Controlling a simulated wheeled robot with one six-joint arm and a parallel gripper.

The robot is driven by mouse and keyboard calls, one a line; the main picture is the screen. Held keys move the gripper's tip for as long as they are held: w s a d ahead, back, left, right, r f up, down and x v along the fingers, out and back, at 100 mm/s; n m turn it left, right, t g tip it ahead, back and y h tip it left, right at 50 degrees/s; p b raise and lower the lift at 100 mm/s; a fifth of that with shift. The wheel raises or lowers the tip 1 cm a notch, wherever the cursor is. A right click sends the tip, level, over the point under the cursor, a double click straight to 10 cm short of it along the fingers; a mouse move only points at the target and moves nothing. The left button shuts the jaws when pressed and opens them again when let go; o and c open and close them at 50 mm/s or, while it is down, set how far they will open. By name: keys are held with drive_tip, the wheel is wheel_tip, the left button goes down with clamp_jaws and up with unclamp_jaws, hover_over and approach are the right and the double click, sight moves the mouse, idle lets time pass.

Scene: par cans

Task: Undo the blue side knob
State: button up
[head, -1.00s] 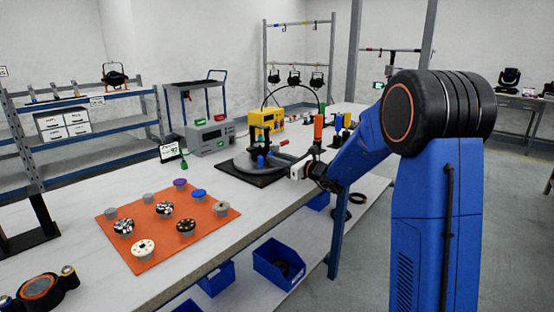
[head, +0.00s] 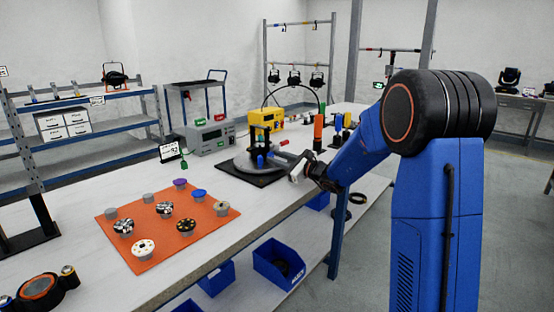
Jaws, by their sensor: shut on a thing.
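My gripper (head: 296,171) is at the right side of the can, tilted, and shut on what appears to be the blue side knob. The jaws hide that knob, so its thread and how far it is turned do not show.
An orange mat (head: 140,250) with several knobs and round parts lies at the front left. A grey instrument (head: 205,136) and a yellow one (head: 266,119) stand behind the can. An orange cylinder (head: 318,130) stands just behind my gripper. Blue bins (head: 278,265) sit on the lower shelf.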

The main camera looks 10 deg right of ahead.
drive_tip(key=o, duration=1.1)
drive_tip(key=v, duration=1.7)
drive_tip(key=shift+s+d, duration=0.1)
drive_tip(key=shift+s, duration=0.1)
